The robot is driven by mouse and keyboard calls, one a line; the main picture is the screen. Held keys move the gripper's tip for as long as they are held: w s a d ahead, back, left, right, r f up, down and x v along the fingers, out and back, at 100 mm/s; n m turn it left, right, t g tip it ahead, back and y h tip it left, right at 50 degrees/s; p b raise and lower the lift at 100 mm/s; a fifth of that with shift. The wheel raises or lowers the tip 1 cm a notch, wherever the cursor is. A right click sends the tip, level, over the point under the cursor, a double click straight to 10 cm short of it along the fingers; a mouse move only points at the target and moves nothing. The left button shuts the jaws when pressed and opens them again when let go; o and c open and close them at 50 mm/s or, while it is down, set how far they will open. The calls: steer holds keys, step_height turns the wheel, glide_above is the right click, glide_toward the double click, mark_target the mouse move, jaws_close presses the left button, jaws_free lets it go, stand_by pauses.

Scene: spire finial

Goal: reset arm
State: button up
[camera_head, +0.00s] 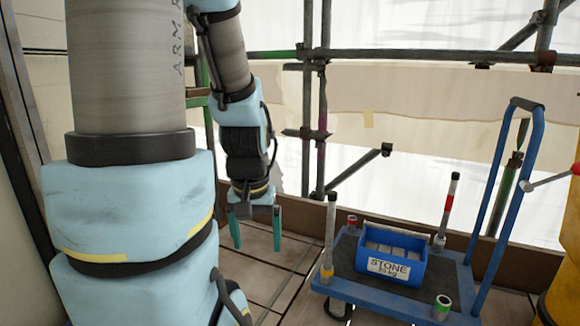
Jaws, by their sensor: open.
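My gripper (256,231) hangs pointing down from my arm, left of the middle of the head view. Its two green fingers are apart and nothing shows between them. It is above the tiled floor, to the left of a blue trolley and apart from it. My arm's large links fill the left side of the view and hide what is behind them.
The blue trolley (345,287) with a tall handle stands at the right, carrying a blue bin (392,256) labelled STONE and several posts. Scaffold poles (306,120) and pale sheeting stand behind. A yellow object (568,235) is at the right edge. Floor (262,262) under the gripper is clear.

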step_height(320, 180, up, 34)
steer(key=p, duration=3.3)
steer(key=shift+r, duration=0.25)
